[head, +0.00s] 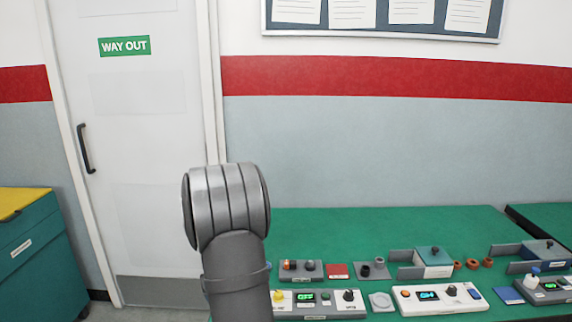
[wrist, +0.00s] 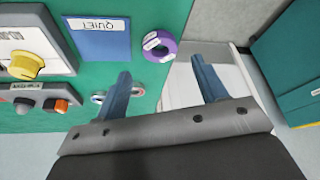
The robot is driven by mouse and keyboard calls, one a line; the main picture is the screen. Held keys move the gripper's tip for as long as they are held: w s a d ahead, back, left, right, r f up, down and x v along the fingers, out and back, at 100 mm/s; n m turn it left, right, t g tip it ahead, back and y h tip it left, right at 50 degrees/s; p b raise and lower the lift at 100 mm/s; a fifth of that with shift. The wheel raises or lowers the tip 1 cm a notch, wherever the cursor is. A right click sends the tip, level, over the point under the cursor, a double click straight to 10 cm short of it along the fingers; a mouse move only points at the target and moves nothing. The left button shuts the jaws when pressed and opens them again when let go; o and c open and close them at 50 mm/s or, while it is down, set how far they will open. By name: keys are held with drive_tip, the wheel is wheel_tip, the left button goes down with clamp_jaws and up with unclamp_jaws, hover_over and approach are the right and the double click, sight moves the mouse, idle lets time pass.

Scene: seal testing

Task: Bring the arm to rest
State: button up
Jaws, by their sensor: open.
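My gripper (wrist: 161,67) shows in the wrist view with its two blue fingers spread apart and nothing between them. A purple ring (wrist: 160,45) lies on the bench just beyond the fingertips. Small ring-like parts lie by the left finger, partly hidden by it. In the head view my grey arm rises in front of the bench, left of the devices. My gripper does not show in the head view.
A blue card marked QUIET (wrist: 103,38) and a box with a yellow knob (wrist: 20,65) lie near the gripper. Several test devices, such as a white box (head: 440,298), line the bench (head: 400,222). A door (head: 140,190) and a teal cabinet (head: 38,262) stand at left.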

drive_tip(key=a+v, duration=0.1)
drive_tip(key=v, duration=0.5)
drive_tip(key=x, duration=0.8)
drive_tip(key=d+x, duration=0.1)
drive_tip(key=x, duration=0.3)
drive_tip(key=shift+f, duration=0.25)
drive_tip(key=r, duration=0.3)
drive_tip(key=d+r, duration=0.1)
drive_tip(key=r, duration=0.1)
drive_tip(key=shift+s+r, duration=0.1)
drive_tip(key=shift+r, duration=0.15)
drive_tip(key=s+d+r, duration=0.2)
drive_tip(key=d+r, duration=0.5)
drive_tip(key=d, duration=0.4)
drive_tip(key=w+d+r+m+h, duration=0.1)
drive_tip(key=w+d+m, duration=0.25)
drive_tip(key=d, duration=0.55)
drive_tip(key=w+d+r+m+h, duration=0.1)
drive_tip(key=w+d+m, duration=0.25)
drive_tip(key=d, duration=0.45)
drive_tip(key=w+d+r+m+h, duration=0.15)
drive_tip(key=w+d, duration=0.25)
drive_tip(key=d, duration=0.5)
drive_tip(key=w+a+f, duration=0.3)
drive_tip(key=a+f, duration=0.1)
drive_tip(key=shift+w+m, duration=0.1)
drive_tip(key=shift+m, duration=0.15)
